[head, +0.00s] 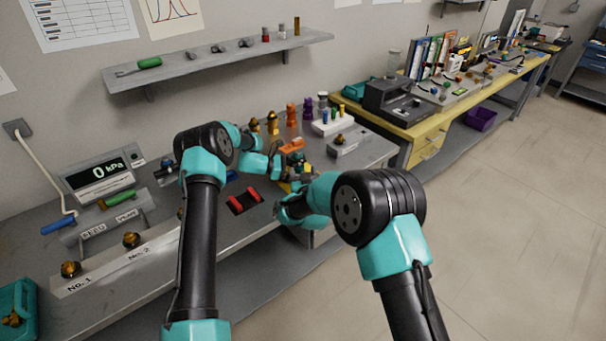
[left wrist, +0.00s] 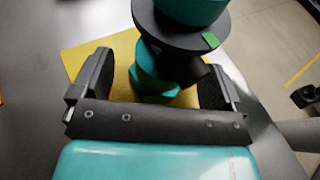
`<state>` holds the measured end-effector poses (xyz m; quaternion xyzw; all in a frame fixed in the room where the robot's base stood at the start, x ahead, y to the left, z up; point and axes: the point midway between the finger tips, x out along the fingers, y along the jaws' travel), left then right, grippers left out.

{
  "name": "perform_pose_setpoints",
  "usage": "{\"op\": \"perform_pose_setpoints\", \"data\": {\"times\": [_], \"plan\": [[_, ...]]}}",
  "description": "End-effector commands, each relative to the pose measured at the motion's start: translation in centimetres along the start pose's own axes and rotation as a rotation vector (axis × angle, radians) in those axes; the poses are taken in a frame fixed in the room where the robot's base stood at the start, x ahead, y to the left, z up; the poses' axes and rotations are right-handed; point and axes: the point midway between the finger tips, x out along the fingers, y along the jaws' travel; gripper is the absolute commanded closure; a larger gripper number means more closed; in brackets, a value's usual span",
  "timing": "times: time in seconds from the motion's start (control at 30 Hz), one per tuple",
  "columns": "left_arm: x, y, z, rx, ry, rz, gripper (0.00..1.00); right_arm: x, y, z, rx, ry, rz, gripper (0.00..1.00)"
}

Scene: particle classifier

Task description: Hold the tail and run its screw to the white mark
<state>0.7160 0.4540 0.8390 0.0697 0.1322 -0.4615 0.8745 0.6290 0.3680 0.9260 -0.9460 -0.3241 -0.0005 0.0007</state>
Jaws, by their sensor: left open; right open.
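My left gripper (head: 272,168) is over the bench in the head view, beside a small cluster of orange and dark parts (head: 293,150). In the left wrist view its two black fingers (left wrist: 155,60) are spread wide apart, with no part seen gripped. A teal and black body with a green mark, apparently my other arm, fills the space beyond and between them. My right gripper (head: 286,210) is low at the bench's front edge, open and mostly hidden by its own wrist. The tail, its screw and the white mark cannot be made out.
A yellow mat (left wrist: 82,58) lies under the grippers. A red and black holder (head: 243,202) is left of them. Pegs (head: 291,114) and a white block (head: 332,122) stand behind. A pressure display (head: 100,173) and numbered strip (head: 105,268) are at left.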

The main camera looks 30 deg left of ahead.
Motion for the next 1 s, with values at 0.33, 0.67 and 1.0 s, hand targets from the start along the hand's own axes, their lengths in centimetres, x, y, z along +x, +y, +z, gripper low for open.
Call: {"op": "perform_pose_setpoints", "data": {"times": [0.33, 0.67, 1.0], "plan": [[-4.7, 0.1, 0.0, 0.0, 0.001, 0.004, 0.07, 0.0, 0.0, 0.0, 0.0, 0.0, 0.0, 0.39], [-10.4, 0.0, 0.0, 0.0, 0.0, 0.003, 0.07, 0.0, 0.0, 0.0, 0.0, 0.0, 0.0, 0.39], [-11.8, 0.0, 0.0, 0.0, 0.001, 0.001, 0.07, 0.0, 0.0, 0.0, 0.0, 0.0, 0.0, 0.39]]}}
